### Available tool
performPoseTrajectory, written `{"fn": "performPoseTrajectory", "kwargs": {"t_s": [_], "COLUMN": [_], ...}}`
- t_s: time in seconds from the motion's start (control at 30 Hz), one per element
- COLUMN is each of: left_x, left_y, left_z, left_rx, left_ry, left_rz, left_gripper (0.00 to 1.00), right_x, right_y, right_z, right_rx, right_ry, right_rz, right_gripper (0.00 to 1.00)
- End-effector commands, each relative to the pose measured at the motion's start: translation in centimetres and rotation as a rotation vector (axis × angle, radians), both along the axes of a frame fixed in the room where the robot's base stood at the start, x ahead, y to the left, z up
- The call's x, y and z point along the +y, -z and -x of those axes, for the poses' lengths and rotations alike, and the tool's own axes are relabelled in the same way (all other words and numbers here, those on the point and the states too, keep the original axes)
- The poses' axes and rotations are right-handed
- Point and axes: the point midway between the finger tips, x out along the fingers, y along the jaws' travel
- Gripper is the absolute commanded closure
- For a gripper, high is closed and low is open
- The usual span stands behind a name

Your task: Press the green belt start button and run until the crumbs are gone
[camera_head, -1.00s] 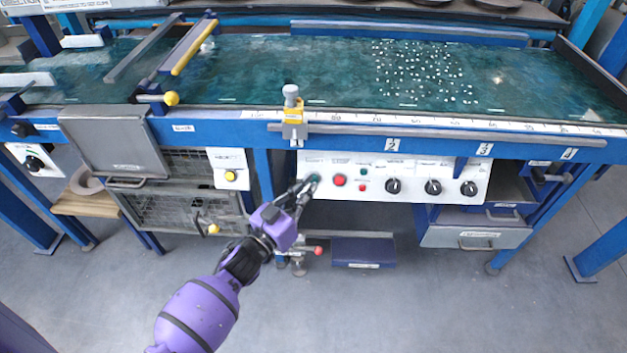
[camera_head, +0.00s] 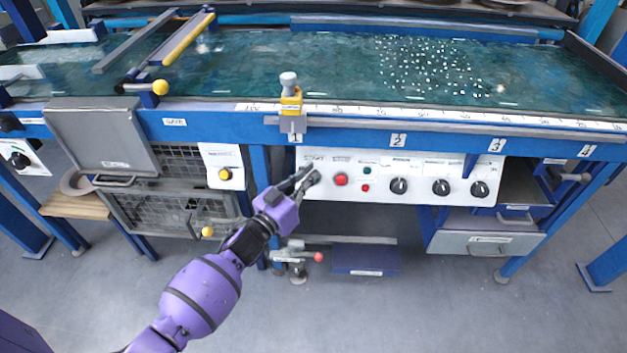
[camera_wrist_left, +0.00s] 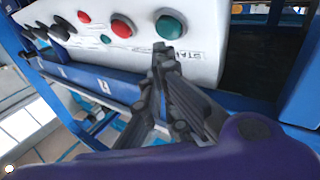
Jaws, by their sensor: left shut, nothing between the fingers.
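The green start button (camera_wrist_left: 170,26) shows in the left wrist view at the end of the white control panel (camera_wrist_left: 200,52), above a label reading START. My left gripper (camera_head: 308,178) is shut and empty, its fingertips at the button in the head view. There the fingers partly cover the button. In the left wrist view my left gripper (camera_wrist_left: 163,52) has its tips just below the button's lower edge; I cannot tell whether they touch it. Many white crumbs (camera_head: 425,68) lie scattered on the green belt (camera_head: 290,70), right of its middle. My right gripper is not in view.
A red button (camera_head: 341,179) sits close right of the green one, with a small green lamp, a small red one and several black knobs (camera_head: 399,186) beyond. A yellow clamp (camera_head: 291,104) stands on the blue rail above. A red-tipped lever (camera_head: 318,257) is below.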

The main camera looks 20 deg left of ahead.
Motion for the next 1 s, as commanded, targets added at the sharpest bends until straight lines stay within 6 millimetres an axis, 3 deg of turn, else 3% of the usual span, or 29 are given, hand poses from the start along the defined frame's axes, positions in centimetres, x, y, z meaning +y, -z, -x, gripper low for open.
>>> {"fn": "performPoseTrajectory", "kwargs": {"t_s": [0.17, 1.0], "left_x": [0.0, 0.0], "left_y": [0.0, 0.0], "left_z": [0.0, 0.0], "left_rx": [0.000, 0.000], "left_ry": [0.000, 0.000], "left_rz": [0.000, 0.000], "left_gripper": [1.00, 1.00], "right_x": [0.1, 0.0], "right_y": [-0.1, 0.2], "right_z": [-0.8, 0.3], "right_rx": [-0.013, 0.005], "right_ry": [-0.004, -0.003], "right_rz": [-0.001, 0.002], "right_gripper": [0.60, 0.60]}}
